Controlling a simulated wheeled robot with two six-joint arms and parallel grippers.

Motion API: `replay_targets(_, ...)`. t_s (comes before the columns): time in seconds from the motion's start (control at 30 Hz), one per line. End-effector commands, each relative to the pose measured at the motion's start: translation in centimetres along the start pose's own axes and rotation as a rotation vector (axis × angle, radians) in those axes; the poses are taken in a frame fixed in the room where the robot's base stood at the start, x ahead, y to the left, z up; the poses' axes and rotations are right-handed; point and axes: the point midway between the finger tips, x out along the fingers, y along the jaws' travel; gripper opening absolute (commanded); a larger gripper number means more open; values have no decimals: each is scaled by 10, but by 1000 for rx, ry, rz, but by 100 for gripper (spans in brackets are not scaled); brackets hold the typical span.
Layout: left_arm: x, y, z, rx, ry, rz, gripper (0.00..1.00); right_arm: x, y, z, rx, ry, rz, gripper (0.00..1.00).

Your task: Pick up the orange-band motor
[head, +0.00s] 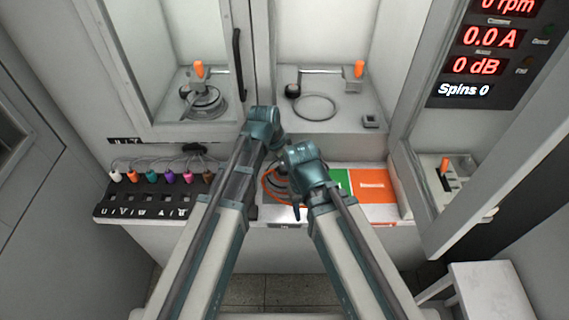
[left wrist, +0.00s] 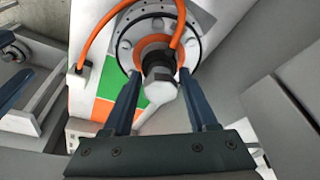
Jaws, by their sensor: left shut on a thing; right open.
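The orange-band motor (left wrist: 155,40) shows in the left wrist view as a round silver flange with an orange ring, a dark hub and a pale shaft end. An orange cable loops from it. In the head view its orange edge (head: 268,186) shows, and my arms hide most of it. My left gripper (left wrist: 158,78) has its two dark fingers on either side of the hub and is shut on it. In the head view my left gripper (head: 275,145) is partly hidden. My right gripper (head: 298,190) is open beside the motor, its fingers mostly hidden.
A green and orange panel (head: 372,184) lies right of the motor. A dark connector rack (head: 150,198) with several coloured plugs is at left. Behind stand a glazed bay with a motor-like fixture (head: 203,101) and an open bay with a ring (head: 315,107). A display (head: 490,50) is upper right.

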Motion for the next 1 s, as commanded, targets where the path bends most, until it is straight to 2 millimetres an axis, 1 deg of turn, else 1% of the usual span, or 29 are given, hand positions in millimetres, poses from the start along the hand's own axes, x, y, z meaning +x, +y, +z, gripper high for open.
replay_targets(0.03, -11, 0, -3, 0, 1, 0, 0, -12, 1, 1, 0, 0, 0, 50)
replay_targets(0.5, -70, 0, -20, 0, 1, 0, 0, -72, 7, 4, 0, 0, 0, 50)
replay_targets(0.7, -80, 0, -22, 0, 1, 0, 0, -82, 8, 5, 0, 0, 0, 50)
replay_targets(1.0, -79, 0, -22, 0, 1, 1, 0, -82, 8, 5, 0, 0, 0, 50)
